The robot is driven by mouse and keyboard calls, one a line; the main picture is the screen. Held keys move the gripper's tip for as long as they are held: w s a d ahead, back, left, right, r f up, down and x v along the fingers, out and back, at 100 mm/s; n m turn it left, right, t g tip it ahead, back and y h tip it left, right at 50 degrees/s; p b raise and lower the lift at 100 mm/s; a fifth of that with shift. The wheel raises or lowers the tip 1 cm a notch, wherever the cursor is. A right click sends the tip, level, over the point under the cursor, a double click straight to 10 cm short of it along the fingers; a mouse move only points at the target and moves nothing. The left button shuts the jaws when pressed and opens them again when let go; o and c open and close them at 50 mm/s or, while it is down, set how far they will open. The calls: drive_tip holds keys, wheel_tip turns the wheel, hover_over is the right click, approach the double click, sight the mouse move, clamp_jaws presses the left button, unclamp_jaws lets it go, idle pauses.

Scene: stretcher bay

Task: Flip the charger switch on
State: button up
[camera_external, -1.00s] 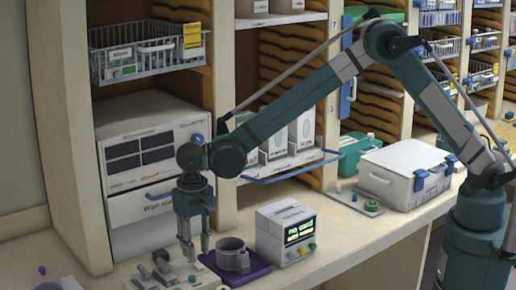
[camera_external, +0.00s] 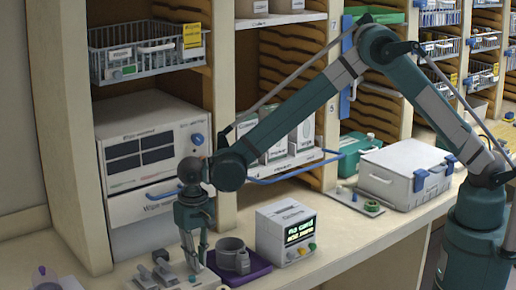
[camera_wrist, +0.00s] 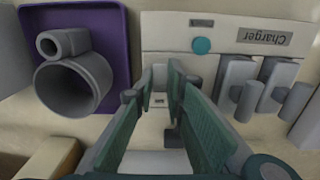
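The charger (camera_wrist: 232,31) is a pale panel on the bench, its "Charger" label upside down in the wrist view. It carries a teal round button (camera_wrist: 202,45) and grey upright pieces (camera_wrist: 238,84) at the right. In the external view the charger (camera_external: 176,281) lies at the bottom left, below my gripper (camera_external: 196,266). My gripper (camera_wrist: 161,72) is partly open, with a narrow gap between its fingers. A small pale part with a dark mark (camera_wrist: 158,100) shows in that gap; I cannot tell whether the fingers touch it. The switch's position is not clear.
A grey mug (camera_wrist: 72,84) stands on a purple tray (camera_wrist: 117,25) close beside the fingers. A white box with a lit display (camera_external: 286,233) stands right of the tray. A purple-topped thing (camera_external: 42,270) is at the lower left.

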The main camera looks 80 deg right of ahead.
drive_tip(key=shift+w+d+f+g+y+b, duration=0.15)
drive_tip(key=shift+g+y+b, duration=0.15)
drive_tip(key=shift+b, duration=0.25)
drive_tip(key=o, duration=0.9)
drive_tip(key=shift+r, duration=0.25)
drive_tip(key=shift+w+d+r, duration=0.15)
drive_tip(key=shift+r, duration=1.8)
drive_tip(key=shift+w+d+r, duration=0.1)
drive_tip(key=shift+d+r, duration=0.05)
drive_tip(key=shift+r, duration=1.85)
drive_tip(key=shift+w+d+r, duration=0.15)
drive_tip(key=shift+r, duration=1.8)
